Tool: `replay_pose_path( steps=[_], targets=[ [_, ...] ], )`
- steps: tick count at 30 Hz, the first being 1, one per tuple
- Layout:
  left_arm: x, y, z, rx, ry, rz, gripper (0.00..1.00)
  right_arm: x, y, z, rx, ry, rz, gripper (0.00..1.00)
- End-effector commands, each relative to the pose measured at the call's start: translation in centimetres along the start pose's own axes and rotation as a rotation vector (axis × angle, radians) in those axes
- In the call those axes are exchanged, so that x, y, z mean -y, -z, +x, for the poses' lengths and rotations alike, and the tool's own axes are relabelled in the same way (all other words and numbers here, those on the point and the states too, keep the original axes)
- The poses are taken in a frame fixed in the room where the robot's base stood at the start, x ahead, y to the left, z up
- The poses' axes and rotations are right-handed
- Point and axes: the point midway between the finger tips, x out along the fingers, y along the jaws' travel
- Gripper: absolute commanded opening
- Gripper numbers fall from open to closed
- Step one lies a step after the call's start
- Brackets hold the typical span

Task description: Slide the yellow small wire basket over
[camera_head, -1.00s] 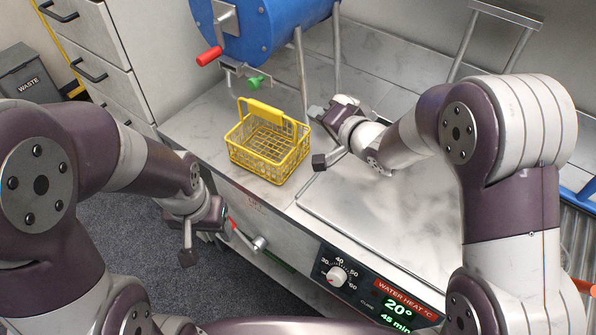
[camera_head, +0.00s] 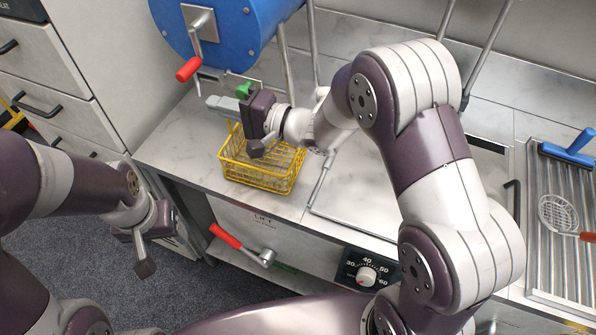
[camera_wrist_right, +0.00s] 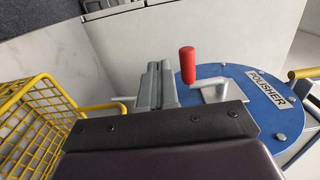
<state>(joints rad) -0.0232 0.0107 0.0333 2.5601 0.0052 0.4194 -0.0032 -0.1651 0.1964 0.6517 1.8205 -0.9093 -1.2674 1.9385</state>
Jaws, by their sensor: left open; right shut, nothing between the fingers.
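The yellow small wire basket (camera_head: 270,182) stands on the marble counter under the blue drum; it looks empty. In the right wrist view it shows at the left edge (camera_wrist_right: 36,128). My right gripper (camera_head: 222,104) is above the basket's back left side, its fingers shut with nothing between them and pointing left. In the right wrist view the fingers (camera_wrist_right: 155,84) lie beside the basket. The right wrist hides part of the basket's handle. I cannot tell whether it touches the basket. My left gripper (camera_head: 168,222) is open and empty, low in front of the counter; its fingertips are mostly hidden.
The blue polisher drum (camera_head: 225,35) with its red crank handle (camera_head: 188,69) and green handle (camera_head: 245,90) stands behind the basket. A metal lid (camera_head: 350,190) lies to the right. A red-handled tool (camera_head: 226,236) is below the counter edge. Free counter (camera_head: 170,150) lies left of the basket.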

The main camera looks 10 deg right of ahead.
Motion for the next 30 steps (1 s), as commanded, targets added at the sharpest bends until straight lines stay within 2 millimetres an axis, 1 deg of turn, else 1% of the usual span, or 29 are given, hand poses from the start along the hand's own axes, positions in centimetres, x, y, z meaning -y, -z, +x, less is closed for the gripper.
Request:
replay_pose_path(
  steps=[1, 3, 24, 25, 27, 30],
  targets=[
    [0.0, 0.0, -0.3, 0.0, 0.0, 0.0, 0.64, 0.1, 0.2, -1.1, -0.005, -0.002, 0.001, 0.0],
    [0.0, 0.1, -0.4, 0.0, 0.0, 0.0, 0.64, 0.1, 0.1, -2.7, -0.005, -0.002, 0.001, 0.0],
    [0.0, 0.2, -1.5, 0.0, 0.0, 0.0, 0.64, 0.1, 0.1, -18.1, -0.008, -0.001, 0.001, 0.0],
    [0.0, 0.2, -1.3, 0.0, 0.0, 0.0, 0.64, -0.5, 0.0, -18.5, -0.005, -0.001, 0.003, 0.0],
    [0.0, 0.1, -0.7, 0.0, 0.0, 0.0, 0.64, -2.4, 0.0, -18.2, 0.0, -0.001, 0.006, 0.0],
    [0.0, 0.0, -0.2, 0.0, 0.0, 0.0, 0.64, -4.7, 0.0, -18.2, 0.0, -0.001, 0.005, 0.0]
  ],
)
